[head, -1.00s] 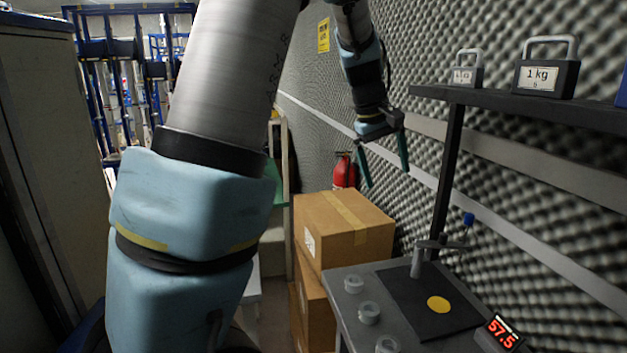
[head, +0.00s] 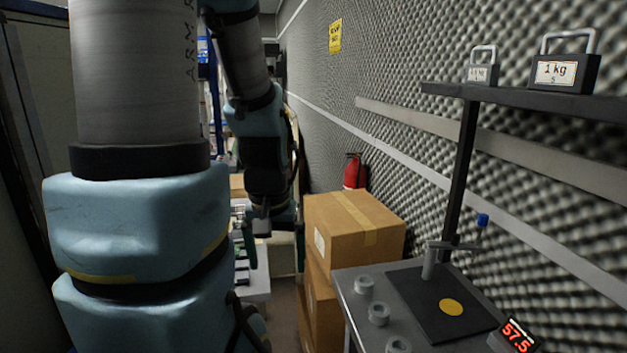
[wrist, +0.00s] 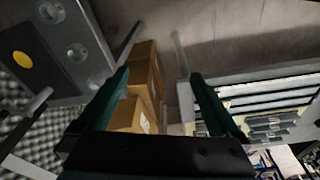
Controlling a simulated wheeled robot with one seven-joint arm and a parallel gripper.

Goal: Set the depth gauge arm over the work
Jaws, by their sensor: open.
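A yellow disc (head: 451,307), perhaps the work, lies on the plate, in front of and apart from the arm. The disc also shows in the wrist view (wrist: 22,60), with a grey bar near it. My gripper (wrist: 160,78) is open and empty, its green fingers spread. In the head view it hangs left of the boxes, well away from the gauge.
Cardboard boxes (head: 352,228) are stacked left of the bench (head: 348,290). Several grey round pieces (head: 378,314) sit along its left side. A red display (head: 517,336) reads 57.5. A shelf (head: 530,98) with 1 kg weights (head: 564,72) overhangs the bench. A fire extinguisher (head: 354,172) stands behind the boxes.

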